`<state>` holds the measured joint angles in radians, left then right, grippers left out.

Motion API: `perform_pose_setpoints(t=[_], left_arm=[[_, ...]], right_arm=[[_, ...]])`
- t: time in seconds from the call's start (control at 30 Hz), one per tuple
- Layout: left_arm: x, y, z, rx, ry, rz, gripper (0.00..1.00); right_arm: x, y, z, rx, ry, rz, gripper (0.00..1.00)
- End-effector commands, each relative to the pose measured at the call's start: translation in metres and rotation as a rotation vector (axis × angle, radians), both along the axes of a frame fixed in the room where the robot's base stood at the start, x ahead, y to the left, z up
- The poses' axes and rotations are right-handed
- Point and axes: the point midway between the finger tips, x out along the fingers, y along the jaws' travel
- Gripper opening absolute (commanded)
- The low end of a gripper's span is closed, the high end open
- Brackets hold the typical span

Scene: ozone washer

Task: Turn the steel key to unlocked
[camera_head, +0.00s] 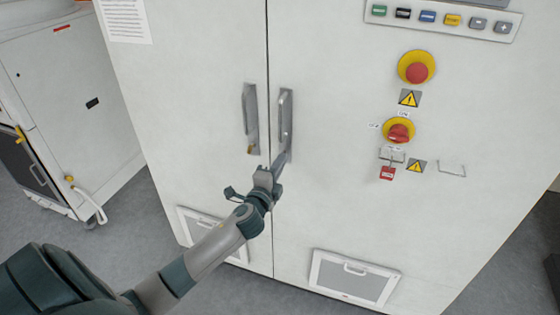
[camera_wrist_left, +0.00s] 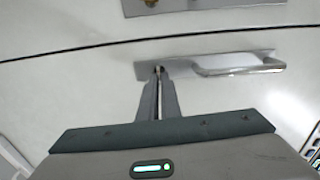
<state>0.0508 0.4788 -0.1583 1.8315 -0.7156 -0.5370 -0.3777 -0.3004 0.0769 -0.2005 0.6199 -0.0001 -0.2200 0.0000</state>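My left gripper (camera_head: 282,165) reaches the lower end of the right door handle (camera_head: 286,118) on the white cabinet. In the left wrist view, the left gripper's fingers (camera_wrist_left: 158,80) are close together, their tips against the lock end of the steel handle plate (camera_wrist_left: 215,65). A small dark spot with a metallic bit shows between the tips, where the steel key sits. The key is almost wholly hidden by the fingers, and its angle cannot be read. My right gripper is in neither view.
The left door handle (camera_head: 250,118) has a brass-coloured lock at its lower end. Another white machine (camera_head: 80,100) stands at the left.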

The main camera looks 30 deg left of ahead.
Motion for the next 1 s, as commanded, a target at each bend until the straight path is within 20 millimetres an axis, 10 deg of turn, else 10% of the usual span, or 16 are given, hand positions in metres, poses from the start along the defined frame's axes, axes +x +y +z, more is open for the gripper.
perform_pose_setpoints(t=[0.6,0.7,1.0], left_arm=[[-0.0001,-0.0006,-0.001,0.054,0.014,-0.001,0.0],[-0.0001,-0.0006,-0.0009,0.053,0.014,-0.001,0.23],[-0.0004,-0.0004,-0.0007,0.053,0.013,0.0,0.23]], right_arm=[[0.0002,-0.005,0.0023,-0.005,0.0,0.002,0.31],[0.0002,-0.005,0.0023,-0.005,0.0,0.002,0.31],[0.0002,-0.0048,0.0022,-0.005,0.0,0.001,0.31]])
